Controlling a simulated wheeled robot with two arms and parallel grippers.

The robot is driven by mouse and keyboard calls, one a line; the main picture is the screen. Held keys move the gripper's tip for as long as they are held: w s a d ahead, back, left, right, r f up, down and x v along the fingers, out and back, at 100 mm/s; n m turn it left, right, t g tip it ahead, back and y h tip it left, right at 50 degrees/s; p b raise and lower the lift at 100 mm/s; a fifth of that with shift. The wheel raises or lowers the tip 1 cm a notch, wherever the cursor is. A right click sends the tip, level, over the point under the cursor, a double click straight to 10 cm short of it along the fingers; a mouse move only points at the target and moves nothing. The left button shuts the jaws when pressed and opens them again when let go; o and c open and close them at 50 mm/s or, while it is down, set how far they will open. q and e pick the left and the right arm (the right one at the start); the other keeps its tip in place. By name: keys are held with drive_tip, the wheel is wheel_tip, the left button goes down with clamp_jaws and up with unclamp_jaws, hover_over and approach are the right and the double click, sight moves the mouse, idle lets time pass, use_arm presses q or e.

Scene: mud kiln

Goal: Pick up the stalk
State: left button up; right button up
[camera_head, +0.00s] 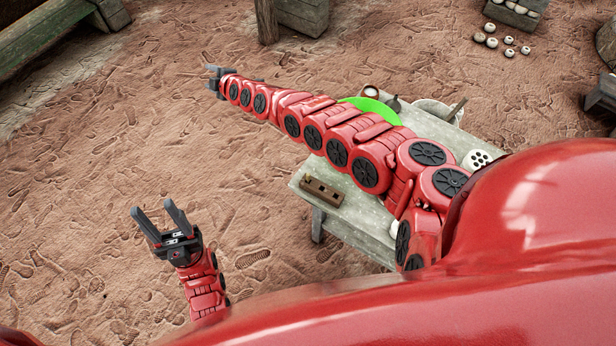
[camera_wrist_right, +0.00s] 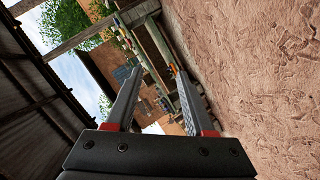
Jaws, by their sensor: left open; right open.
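I cannot make out a stalk for certain in either view. In the head view my left gripper (camera_head: 162,212) is at the lower left, open and empty, with its fingers pointing up over the bare ground. My right arm stretches from the right across the table, and my right gripper (camera_head: 212,77) is at its far end, beyond the table and over the ground. In the right wrist view the right gripper (camera_wrist_right: 158,88) is open, with nothing held between its two fingers. My right arm hides part of the tabletop.
A pale table (camera_head: 351,212) stands under my right arm. It bears a brown block with holes (camera_head: 321,191), a bright green round thing (camera_head: 372,106), a pale bowl (camera_head: 432,108) with a stick (camera_head: 457,109), and a white holed piece (camera_head: 477,159). Open ground lies left.

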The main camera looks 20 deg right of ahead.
drive_tip(key=s+d+f+n+g+h, duration=0.1)
drive_tip(key=s+d+f+n+g, duration=0.3)
drive_tip(key=s, duration=0.3)
drive_tip(key=s+d+f+n+g+h, duration=0.1)
drive_tip(key=s+d+f+n+g, duration=0.1)
drive_tip(key=s+f+n+g, duration=0.3)
drive_tip(key=s+d+f+n+g+h, duration=0.2)
drive_tip(key=s+d+n+g+h, duration=0.15)
drive_tip(key=s+d, duration=1.05)
drive_tip(key=shift+t, duration=0.25)
drive_tip(key=shift+w+d+f+b, duration=0.15)
drive_tip(key=shift+f+b, duration=0.85)
drive_tip(key=shift+f, duration=1.1)
drive_tip(key=shift+w+d+f+b, duration=0.1)
drive_tip(key=shift+f+b, duration=0.95)
drive_tip(key=shift+f, duration=1.1)
drive_tip(key=shift+w+d+f+b, duration=0.15)
drive_tip(key=shift+f+b, duration=0.85)
drive_tip(key=shift+f, duration=1.1)
drive_tip(key=f, duration=0.3)
drive_tip(key=shift+w+f, duration=0.2)
drive_tip(key=shift+f, duration=0.1)
drive_tip(key=shift+d+f, duration=0.2)
drive_tip(key=shift+f, duration=0.35)
clamp_jaws()
